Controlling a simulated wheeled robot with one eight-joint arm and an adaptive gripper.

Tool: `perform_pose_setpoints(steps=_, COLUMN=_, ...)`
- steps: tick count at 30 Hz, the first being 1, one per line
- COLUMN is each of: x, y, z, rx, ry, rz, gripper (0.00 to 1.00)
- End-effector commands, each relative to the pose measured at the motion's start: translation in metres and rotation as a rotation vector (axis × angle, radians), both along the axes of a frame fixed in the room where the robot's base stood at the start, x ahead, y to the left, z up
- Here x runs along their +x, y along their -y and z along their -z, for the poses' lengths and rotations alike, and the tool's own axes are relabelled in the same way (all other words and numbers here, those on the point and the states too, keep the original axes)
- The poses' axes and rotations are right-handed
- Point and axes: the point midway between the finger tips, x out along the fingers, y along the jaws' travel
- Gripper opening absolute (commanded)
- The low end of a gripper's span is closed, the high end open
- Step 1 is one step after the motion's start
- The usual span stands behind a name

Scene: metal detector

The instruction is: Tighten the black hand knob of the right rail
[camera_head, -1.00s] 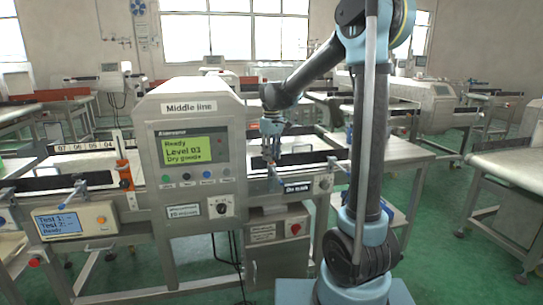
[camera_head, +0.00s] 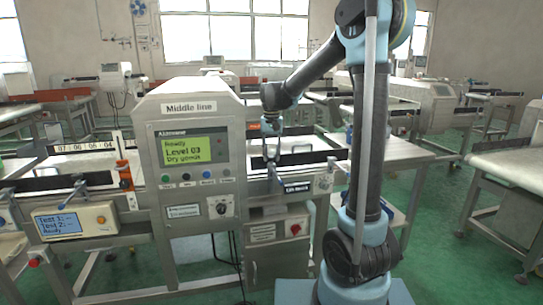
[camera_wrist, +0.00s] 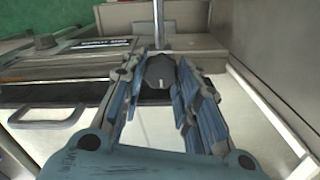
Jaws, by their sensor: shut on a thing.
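The black hand knob (camera_wrist: 160,73) shows in the wrist view with a pale mark on its face, in front of a metal rod. My gripper (camera_wrist: 157,62) has its blue fingers on both sides of the knob and is shut on it. In the head view, my gripper (camera_head: 272,163) points down at the conveyor's near side, just right of the display panel. I cannot make out the knob there. The dark right rail (camera_head: 318,158) runs along the conveyor right of the gripper.
The detector housing (camera_head: 190,105) with its green screen (camera_head: 192,150) stands close to the left of my gripper. A dark handle (camera_wrist: 48,118) shows in the wrist view.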

Motion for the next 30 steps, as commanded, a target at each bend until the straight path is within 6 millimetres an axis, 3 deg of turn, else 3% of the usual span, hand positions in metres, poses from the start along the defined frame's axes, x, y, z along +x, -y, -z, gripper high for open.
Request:
perform_pose_setpoints(steps=20, x=0.0006, y=-0.0004, z=0.0001, rx=0.001, ry=0.001, rz=0.057, gripper=0.05)
perform_pose_setpoints(steps=21, x=0.0005, y=-0.0004, z=0.0001, rx=0.001, ry=0.001, rz=0.057, gripper=0.38)
perform_pose_setpoints(steps=23, x=0.0004, y=-0.0003, z=0.0001, rx=0.001, ry=0.001, rz=0.057, gripper=0.49)
perform_pose_setpoints(steps=30, x=-0.0001, y=-0.0002, z=0.0001, rx=0.001, ry=0.0, rz=0.056, gripper=0.49)
